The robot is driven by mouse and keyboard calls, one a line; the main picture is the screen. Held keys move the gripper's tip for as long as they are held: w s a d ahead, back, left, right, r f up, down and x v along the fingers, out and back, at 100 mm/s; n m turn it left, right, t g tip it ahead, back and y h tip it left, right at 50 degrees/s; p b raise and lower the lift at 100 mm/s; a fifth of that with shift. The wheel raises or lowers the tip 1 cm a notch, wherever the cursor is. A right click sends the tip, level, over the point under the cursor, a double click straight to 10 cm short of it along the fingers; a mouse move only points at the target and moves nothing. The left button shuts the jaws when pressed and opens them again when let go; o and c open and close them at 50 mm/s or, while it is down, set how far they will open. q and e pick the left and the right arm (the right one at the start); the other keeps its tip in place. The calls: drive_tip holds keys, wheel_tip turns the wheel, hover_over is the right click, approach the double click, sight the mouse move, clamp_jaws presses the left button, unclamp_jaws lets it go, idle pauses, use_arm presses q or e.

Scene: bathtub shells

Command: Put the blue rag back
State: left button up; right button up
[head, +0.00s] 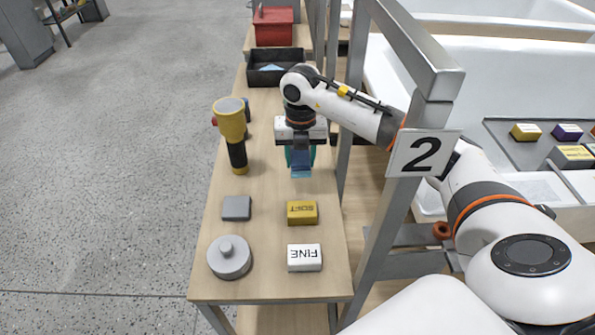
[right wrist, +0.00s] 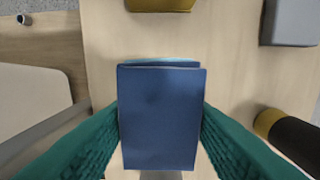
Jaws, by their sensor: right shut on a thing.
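My right gripper (head: 300,158) is shut on a folded blue rag (head: 301,171) above the wooden bench (head: 270,205). In the right wrist view the rag (right wrist: 160,115) fills the gap between the two teal fingers, with a paler blue edge at its far end. Whether the rag touches the bench is hard to tell. Farther back on the bench stands a black open bin (head: 254,78) with something light blue inside it. My left gripper is not in view.
A yellow and black flashlight (head: 230,122) stands left of my gripper. Nearer are a grey block (head: 236,208), a yellow block (head: 302,212), a white "FINE" block (head: 304,258) and a round grey lidded thing (head: 230,259). A red box (head: 273,30) is behind the bin. A metal post stands right.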

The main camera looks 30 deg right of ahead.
sight(300, 180)
wheel_tip(300, 180, down, 5)
drive_tip(key=shift+r, duration=0.1)
drive_tip(key=shift+w, duration=0.1)
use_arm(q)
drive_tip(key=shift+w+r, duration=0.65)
use_arm(e)
drive_tip(key=shift+f, duration=0.2)
drive_tip(key=o, duration=1)
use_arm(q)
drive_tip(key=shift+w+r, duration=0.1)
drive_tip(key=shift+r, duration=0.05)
use_arm(e)
drive_tip(key=shift+o, duration=0.2)
